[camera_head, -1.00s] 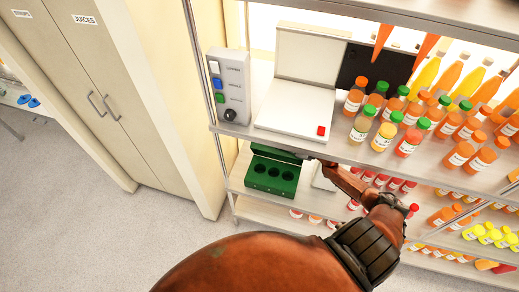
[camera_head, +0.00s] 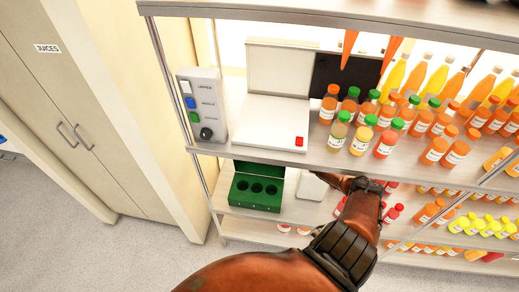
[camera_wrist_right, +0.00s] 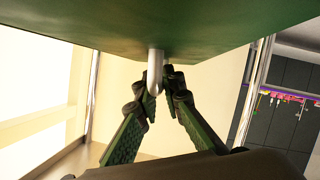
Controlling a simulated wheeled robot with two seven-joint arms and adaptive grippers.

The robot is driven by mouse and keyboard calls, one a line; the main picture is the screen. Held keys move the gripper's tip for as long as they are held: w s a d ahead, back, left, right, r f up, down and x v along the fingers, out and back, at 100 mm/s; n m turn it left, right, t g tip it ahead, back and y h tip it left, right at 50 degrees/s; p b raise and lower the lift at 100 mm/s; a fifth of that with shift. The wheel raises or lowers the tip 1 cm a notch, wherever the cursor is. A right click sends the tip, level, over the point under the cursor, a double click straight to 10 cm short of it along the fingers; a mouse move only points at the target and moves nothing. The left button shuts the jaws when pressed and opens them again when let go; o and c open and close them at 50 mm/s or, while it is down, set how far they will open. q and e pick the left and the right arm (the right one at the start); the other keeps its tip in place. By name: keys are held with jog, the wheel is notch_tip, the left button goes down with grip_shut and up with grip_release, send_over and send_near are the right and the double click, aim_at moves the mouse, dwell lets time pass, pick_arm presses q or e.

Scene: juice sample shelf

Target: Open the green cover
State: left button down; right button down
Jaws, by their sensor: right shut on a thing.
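The green box (camera_head: 255,192) stands on the shelf below the white device, with several round holes in its top. Its green cover (camera_head: 258,168) stands raised at the back of the box, partly hidden by the shelf above. In the right wrist view the cover's green underside or face (camera_wrist_right: 100,25) fills the top, with a pale rod-like handle (camera_wrist_right: 154,65) jutting from it. My right gripper (camera_wrist_right: 161,88) is shut on this handle. In the head view my right gripper is hidden under the upper shelf. My left gripper is not in view.
A white item (camera_head: 311,187) lies right of the green box. The upper shelf holds a white device (camera_head: 262,122), a control panel (camera_head: 201,105) and several juice bottles (camera_head: 385,143). A shelf post (camera_head: 176,95) and cabinet (camera_head: 75,125) stand left. Red-capped bottles (camera_head: 392,213) are close to my arm.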

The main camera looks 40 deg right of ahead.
jog(key=c, duration=2)
grip_release()
jog(key=shift+c, duration=0.2)
jog(key=shift+v, duration=3.75)
jog(key=shift+c, duration=0.2)
